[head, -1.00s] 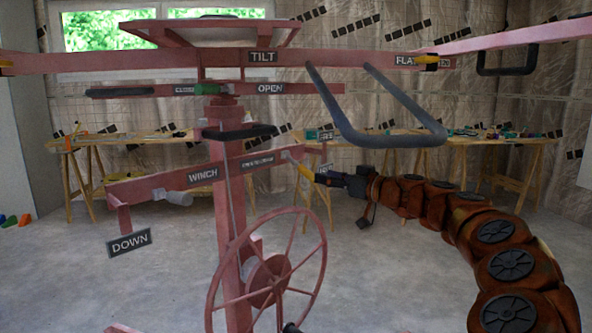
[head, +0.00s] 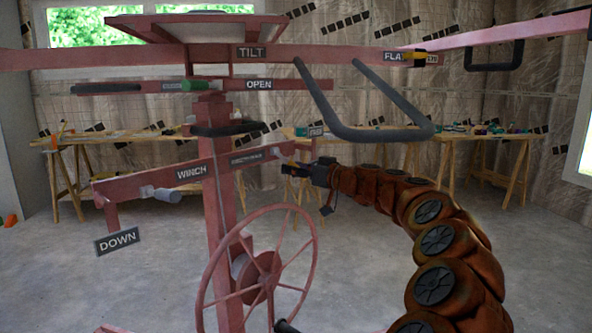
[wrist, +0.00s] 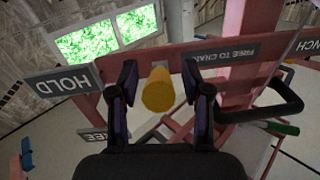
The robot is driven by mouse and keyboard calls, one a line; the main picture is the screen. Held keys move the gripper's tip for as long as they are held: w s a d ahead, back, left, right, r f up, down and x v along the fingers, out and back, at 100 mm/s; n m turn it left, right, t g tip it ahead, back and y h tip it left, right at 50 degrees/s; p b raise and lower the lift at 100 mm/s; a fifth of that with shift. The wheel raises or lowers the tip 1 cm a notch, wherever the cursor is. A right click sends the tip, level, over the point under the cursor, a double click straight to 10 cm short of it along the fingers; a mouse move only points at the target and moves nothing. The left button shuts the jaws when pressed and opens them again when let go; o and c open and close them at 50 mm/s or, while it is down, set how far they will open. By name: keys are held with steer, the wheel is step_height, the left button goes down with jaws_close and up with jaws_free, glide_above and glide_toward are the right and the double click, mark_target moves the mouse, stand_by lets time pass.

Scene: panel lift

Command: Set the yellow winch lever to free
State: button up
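The yellow winch lever (wrist: 158,90) shows end-on in the wrist view as a short yellow cylinder. It lies between the two dark fingers of my gripper (wrist: 160,72), with a small gap on each side. The fingers are open. In the head view, my gripper (head: 290,170) is at the right end of the pink winch beam (head: 218,166) and hides most of the lever.
The handwheel (head: 262,268) stands below the beam, left of my arm. A grey U-shaped bar (head: 378,133) hangs above my gripper. The WINCH label (head: 191,172) and DOWN sign (head: 117,241) are to the left. Wooden trestle tables (head: 470,140) stand behind; floor at right is open.

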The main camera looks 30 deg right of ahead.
jaws_close()
stand_by(0.5)
